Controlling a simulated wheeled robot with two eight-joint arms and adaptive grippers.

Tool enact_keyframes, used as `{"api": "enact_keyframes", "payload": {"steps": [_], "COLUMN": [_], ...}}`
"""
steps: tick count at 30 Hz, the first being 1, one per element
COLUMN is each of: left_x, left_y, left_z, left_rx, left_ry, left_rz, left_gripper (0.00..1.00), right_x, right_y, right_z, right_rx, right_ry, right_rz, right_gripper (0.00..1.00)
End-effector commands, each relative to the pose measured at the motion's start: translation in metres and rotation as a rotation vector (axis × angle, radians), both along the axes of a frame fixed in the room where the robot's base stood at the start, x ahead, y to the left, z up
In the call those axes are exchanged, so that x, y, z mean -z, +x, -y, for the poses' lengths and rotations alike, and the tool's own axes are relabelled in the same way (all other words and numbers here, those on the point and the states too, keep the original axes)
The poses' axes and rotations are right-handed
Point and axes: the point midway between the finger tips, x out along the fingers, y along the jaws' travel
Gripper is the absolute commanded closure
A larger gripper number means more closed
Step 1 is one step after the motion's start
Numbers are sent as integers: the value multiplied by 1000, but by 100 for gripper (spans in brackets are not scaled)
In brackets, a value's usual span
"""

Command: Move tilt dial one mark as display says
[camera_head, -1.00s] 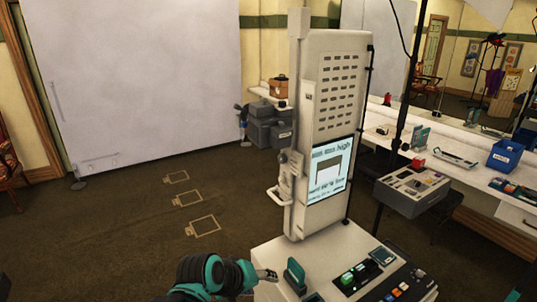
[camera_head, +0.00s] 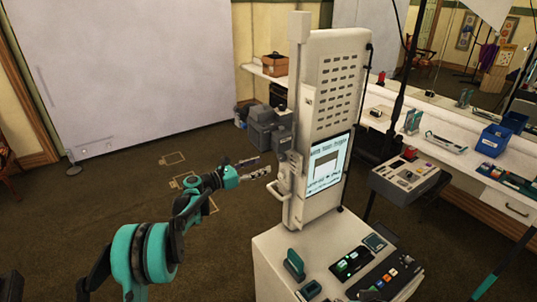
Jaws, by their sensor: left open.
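The display (camera_head: 326,166) is a pale blue screen on the front of the upright white machine. It shows a dark-edged frame with text above and below, too blurred to read surely. A white mechanism (camera_head: 287,180) with a small handle sits on the column's left side; the tilt dial cannot be told apart there. My left gripper (camera_head: 264,168) is open, just left of this mechanism, fingers pointing toward it. Nothing shows between its fingers, and I cannot tell whether it touches the machine. My right gripper is out of view.
A grey control box (camera_head: 410,176) stands at right, before a counter with a blue bin (camera_head: 494,139). Floor at left is open, with taped outlines.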

Motion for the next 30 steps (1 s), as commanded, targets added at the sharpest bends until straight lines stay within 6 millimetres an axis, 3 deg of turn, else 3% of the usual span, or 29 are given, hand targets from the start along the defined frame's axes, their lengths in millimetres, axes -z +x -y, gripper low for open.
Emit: {"api": "enact_keyframes", "payload": {"steps": [5,16,27,28,30], "left_x": [2,2,1,1,1], "left_y": [10,42,47,47,47], "left_z": [10,56,63,63,63], "left_rx": [2,0,0,0,0], "left_ry": [-25,-23,-21,-21,-21], "left_rz": [-12,-10,-10,-10,-10], "left_gripper": [47,47,47,50,68], "right_x": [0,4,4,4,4], "right_y": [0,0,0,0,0], "right_z": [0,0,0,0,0], "right_rx": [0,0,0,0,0], "right_ry": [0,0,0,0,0], "right_rz": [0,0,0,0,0], "right_gripper": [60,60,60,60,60]}}
